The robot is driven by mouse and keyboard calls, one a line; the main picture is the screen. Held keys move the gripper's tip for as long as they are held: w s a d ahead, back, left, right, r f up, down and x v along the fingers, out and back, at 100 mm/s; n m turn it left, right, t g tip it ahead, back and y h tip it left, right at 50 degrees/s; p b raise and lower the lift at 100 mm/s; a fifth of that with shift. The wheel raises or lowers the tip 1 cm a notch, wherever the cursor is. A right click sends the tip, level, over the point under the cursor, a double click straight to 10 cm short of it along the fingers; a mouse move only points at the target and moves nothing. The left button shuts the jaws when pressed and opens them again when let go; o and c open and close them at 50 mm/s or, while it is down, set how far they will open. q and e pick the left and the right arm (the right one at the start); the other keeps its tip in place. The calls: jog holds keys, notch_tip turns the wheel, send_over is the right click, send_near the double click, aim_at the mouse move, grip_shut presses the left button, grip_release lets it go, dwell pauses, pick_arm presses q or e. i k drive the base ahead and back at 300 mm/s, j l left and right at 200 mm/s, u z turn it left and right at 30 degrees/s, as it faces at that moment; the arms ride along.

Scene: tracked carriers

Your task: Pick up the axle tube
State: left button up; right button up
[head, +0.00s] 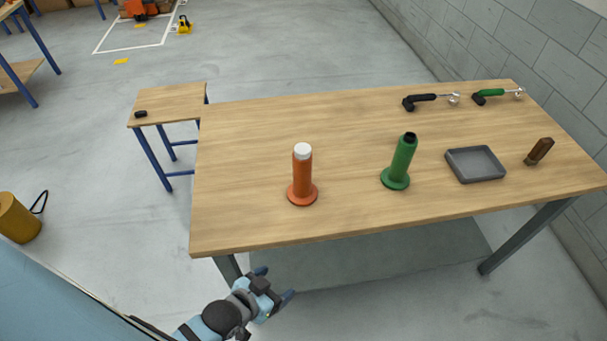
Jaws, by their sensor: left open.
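Two upright flanged tubes stand on the wooden table (250,235). One is an orange tube (302,177) with a white top, left of the table's middle. The other is a green tube (402,160) with a black top, further right. I cannot tell which of them is the axle tube. My left gripper (275,284) is open and empty, in front of the table's near left edge, apart from both tubes. My right gripper is not in view.
A grey tray (474,177) and a brown-handled tool (539,151) lie to the right. A black-handled tool (430,101) and a green-handled tool (497,95) lie at the back. The table's left part is clear. A small side table (175,100) stands left.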

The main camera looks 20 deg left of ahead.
aim_at(302, 192)
jog(key=k+j+u, duration=0.1)
jog(key=u, duration=0.7)
